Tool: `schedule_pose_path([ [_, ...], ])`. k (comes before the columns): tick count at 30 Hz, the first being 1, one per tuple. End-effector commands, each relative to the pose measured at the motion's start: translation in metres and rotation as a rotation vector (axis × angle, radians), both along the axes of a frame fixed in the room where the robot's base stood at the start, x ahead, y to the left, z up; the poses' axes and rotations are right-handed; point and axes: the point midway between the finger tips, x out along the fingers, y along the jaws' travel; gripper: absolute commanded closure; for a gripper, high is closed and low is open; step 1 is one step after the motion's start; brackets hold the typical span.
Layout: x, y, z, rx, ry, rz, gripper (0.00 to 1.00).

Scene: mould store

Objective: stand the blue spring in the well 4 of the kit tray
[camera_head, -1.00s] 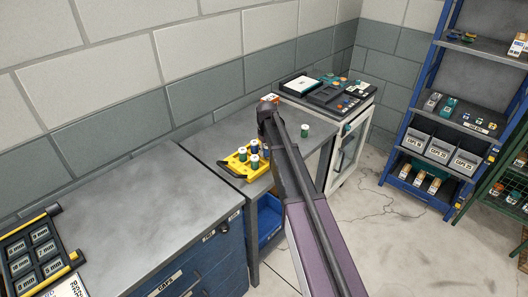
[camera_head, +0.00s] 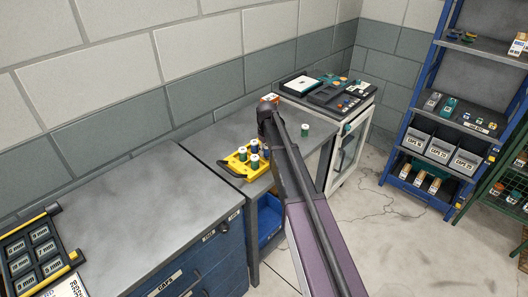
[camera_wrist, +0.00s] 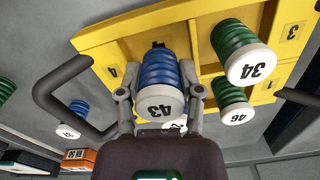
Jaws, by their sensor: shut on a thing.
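In the wrist view my gripper (camera_wrist: 160,93) is shut on a blue spring (camera_wrist: 157,70) with a white cap marked 43. The spring stands about upright, its far end at the yellow kit tray (camera_wrist: 105,38) beside the label 4. I cannot tell whether it is down in the well or just above it. Two green springs, 34 (camera_wrist: 233,45) and 46 (camera_wrist: 228,92), stand in the tray on the right. In the head view the tray (camera_head: 232,167) sits on the grey bench; my arm hides most of the gripper.
A green spring (camera_head: 305,131) stands on the bench right of my arm. An orange box (camera_wrist: 78,157) lies close by. The grey drawer-cabinet top (camera_head: 130,215) is mostly clear.

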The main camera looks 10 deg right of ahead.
Motion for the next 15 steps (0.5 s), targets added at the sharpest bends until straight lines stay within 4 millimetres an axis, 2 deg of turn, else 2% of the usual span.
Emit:
schedule_pose_path([
  [15,0.0,0.0001,-0.0072,0.0,0.0,0.0,1.0],
])
